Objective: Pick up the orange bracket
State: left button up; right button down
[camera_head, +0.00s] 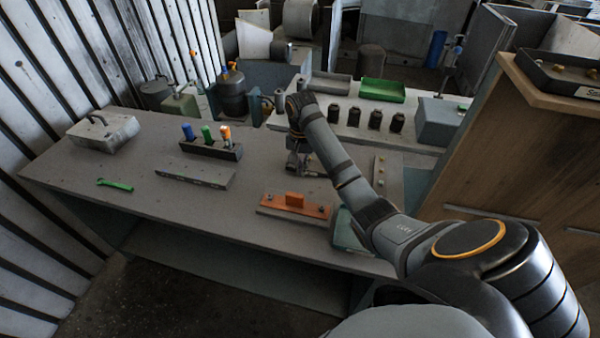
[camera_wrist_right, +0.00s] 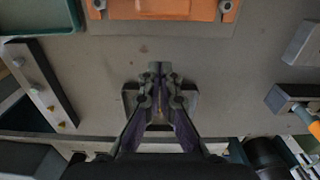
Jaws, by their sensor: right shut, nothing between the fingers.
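The orange bracket (camera_head: 280,206) lies on a flat grey plate near the front edge of the grey workbench, with an upright orange tab in its middle and a bolt near each end. In the right wrist view, part of the bracket (camera_wrist_right: 178,10) shows at the top edge, cut off by the frame. My right gripper (camera_head: 297,170) is beyond the bracket in the head view, apart from it. In the wrist view its fingertips (camera_wrist_right: 160,68) are together with nothing between them. My left gripper is not in view.
A green-rimmed tray (camera_wrist_right: 38,16) stands close beside the bracket. A rack with coloured-handled tools (camera_head: 212,149), a grey bar (camera_head: 195,175), a green tool (camera_head: 115,185) and a metal box (camera_head: 103,132) stand farther left. A strip with small knobs (camera_wrist_right: 42,85) lies near my right gripper.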

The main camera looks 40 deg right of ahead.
aim_at(295, 201)
jog(key=f, duration=0.1)
jog(key=f+b, duration=0.1)
jog(key=f, duration=0.1)
jog(key=shift+w+f+b, duration=0.25)
jog(key=shift+f+b, duration=0.1)
notch_tip(295, 201, down, 3)
jog(key=shift+r, duration=0.15)
jog(key=s+a, duration=0.1)
jog(key=s+a+r+p, duration=0.1)
jog(key=shift+s+a+p, duration=0.25)
jog(key=shift+a+p, duration=0.05)
jog(key=shift+s+a, duration=0.15)
jog(key=shift+a, duration=0.05)
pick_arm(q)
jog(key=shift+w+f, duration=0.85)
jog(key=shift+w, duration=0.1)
pick_arm(e)
jog(key=shift+f, duration=0.2)
